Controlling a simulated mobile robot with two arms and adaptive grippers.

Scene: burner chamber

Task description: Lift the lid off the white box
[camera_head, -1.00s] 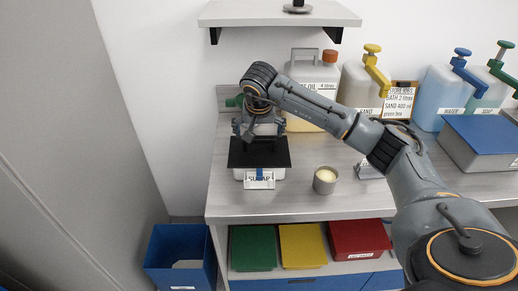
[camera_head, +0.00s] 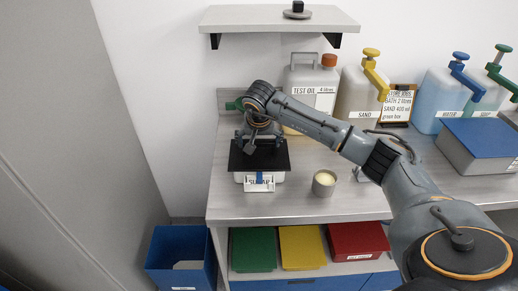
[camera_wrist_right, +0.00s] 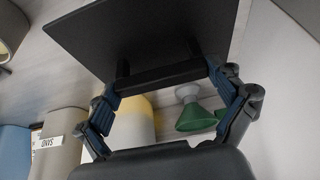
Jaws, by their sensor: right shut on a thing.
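The white box (camera_head: 240,177) stands on the left part of the table, with a white label and a blue strip on its front. Its flat black lid (camera_head: 238,160) lies over its top; I see no clear gap between them. My right gripper (camera_head: 261,147) is above the lid, pointing down, partly hidden by its own wrist. In the right wrist view, my right gripper (camera_wrist_right: 164,82) is shut on the bar handle (camera_wrist_right: 160,76) of the black lid (camera_wrist_right: 150,35). The box itself does not show there. My left gripper is not in view.
A small cup (camera_head: 324,183) stands right of the box. Behind are the test oil can (camera_head: 311,80), the sand can (camera_head: 356,95) and a green funnel (camera_wrist_right: 196,117). A shelf (camera_head: 330,19) hangs above. A blue bin (camera_head: 180,249) stands below left.

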